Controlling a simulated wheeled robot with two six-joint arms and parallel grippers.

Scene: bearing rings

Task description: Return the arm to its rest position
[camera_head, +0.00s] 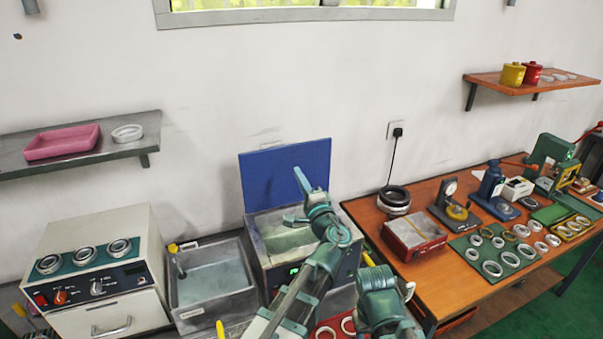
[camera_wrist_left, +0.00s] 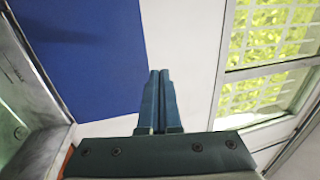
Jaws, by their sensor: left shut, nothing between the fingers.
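My left arm reaches up from the bottom centre of the head view. Its gripper (camera_head: 299,174) is raised in front of the open blue lid (camera_head: 262,172) of a grey box-shaped unit (camera_head: 262,262). In the left wrist view the gripper's two fingers (camera_wrist_left: 159,76) lie together, shut and empty, with the blue lid (camera_wrist_left: 90,50) and the wall behind them. Part of my right arm shows at the bottom centre of the head view. Its gripper is not visible.
A grey basin (camera_head: 213,290) and an oven-like unit (camera_head: 97,265) with several rings on top stand to the left. A window is above.

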